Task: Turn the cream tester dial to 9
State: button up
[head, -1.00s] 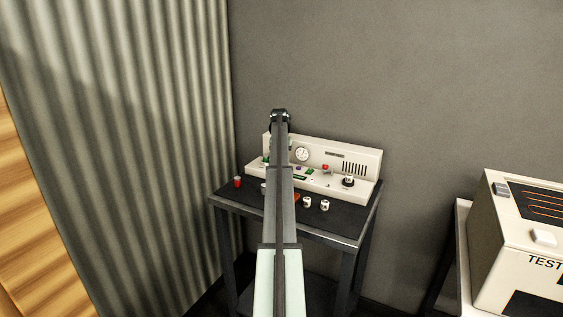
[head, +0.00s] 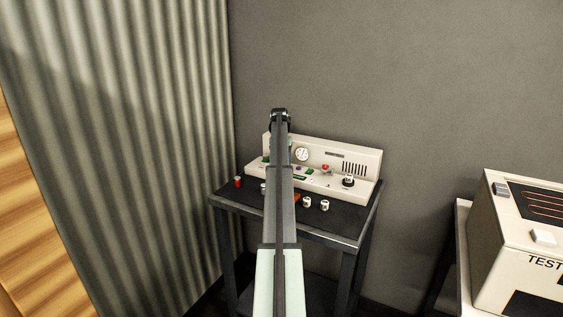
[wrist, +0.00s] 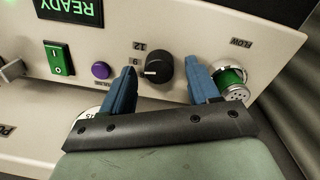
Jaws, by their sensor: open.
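The cream tester (head: 366,160) stands on a dark table against the wall in the head view. In the wrist view, a black dial (wrist: 159,67) sits on its cream panel, with the printed marks 9 and 12 to its left. A pale pointer line on the dial faces left, near the 9. My gripper (wrist: 163,77) is open, with one blue finger on each side of the dial. A gap shows between the dial and the right finger; whether the left finger touches it I cannot tell. My arm hides the gripper in the head view.
Near the dial are a purple button (wrist: 101,70), a green switch (wrist: 59,60), a READY display (wrist: 72,8) and a green cylinder (wrist: 231,78) close to the right finger. Small white cups (head: 325,205) and a red cup (head: 238,182) stand on the dark table (head: 345,221).

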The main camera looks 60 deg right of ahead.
notch_tip(320, 180, up, 14)
jog(key=shift+w+f, duration=0.2)
jog(key=shift+w, duration=0.1)
jog(key=shift+a, duration=0.1)
dwell(0.6)
